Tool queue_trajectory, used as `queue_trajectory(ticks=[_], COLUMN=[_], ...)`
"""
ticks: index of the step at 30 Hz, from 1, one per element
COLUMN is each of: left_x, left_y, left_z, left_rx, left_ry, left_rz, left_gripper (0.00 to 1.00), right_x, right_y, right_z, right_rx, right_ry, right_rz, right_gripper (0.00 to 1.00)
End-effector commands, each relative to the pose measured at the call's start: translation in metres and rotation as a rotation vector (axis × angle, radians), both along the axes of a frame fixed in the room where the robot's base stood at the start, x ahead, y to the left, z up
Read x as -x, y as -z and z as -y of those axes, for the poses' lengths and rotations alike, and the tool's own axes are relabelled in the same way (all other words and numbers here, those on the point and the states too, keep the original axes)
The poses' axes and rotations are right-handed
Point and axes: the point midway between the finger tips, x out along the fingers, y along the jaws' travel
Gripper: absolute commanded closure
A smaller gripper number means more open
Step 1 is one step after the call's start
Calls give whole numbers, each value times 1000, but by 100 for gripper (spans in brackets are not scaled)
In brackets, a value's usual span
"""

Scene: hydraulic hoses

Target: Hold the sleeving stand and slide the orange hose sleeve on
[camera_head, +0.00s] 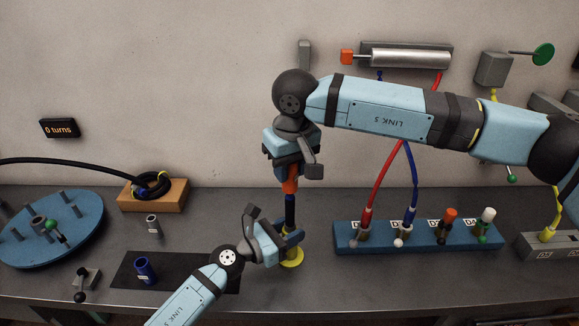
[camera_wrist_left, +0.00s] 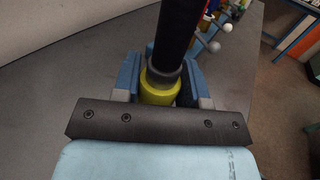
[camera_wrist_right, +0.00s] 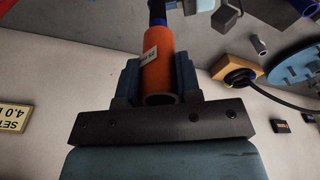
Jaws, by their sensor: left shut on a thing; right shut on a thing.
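The sleeving stand has a yellow round base (camera_head: 292,258) on the bench and a dark upright hose (camera_head: 290,212) with a blue upper end. My left gripper (camera_head: 289,240) is shut on the stand low down; the left wrist view shows its yellow collar (camera_wrist_left: 160,88) between the fingers, with the black hose (camera_wrist_left: 176,35) rising from it. My right gripper (camera_head: 289,172) is shut on the orange hose sleeve (camera_head: 290,186), directly above. In the right wrist view the sleeve (camera_wrist_right: 158,62) bears a white label, and its near end is open. The hose's blue end (camera_wrist_right: 157,20) meets its far end; how far it is inside is hidden.
A blue manifold block (camera_head: 420,238) with red and blue hoses stands to the right. A blue round table (camera_head: 50,230) and a wooden block (camera_head: 153,194) with a coiled hose are at left. A dark mat (camera_head: 190,272) holds a blue cup (camera_head: 146,271).

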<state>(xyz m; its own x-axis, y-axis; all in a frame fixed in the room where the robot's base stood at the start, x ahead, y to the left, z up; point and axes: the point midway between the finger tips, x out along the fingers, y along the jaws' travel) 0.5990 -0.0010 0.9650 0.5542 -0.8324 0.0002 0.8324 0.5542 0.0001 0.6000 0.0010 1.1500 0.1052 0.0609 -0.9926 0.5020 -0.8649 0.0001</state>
Motion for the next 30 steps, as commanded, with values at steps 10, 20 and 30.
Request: queue_trajectory(ticks=[10,20,30], left_x=[0,0,0], left_y=[0,0,0], left_z=[0,0,0], left_rx=[0,0,0], left_ry=[0,0,0], left_rz=[0,0,0], left_gripper=[91,91,91], right_x=[0,0,0], right_y=[8,18,29], right_z=[0,0,0], right_rx=[1,1,0], right_ry=[0,0,0], right_rz=[-1,-1,0], right_gripper=[91,91,91])
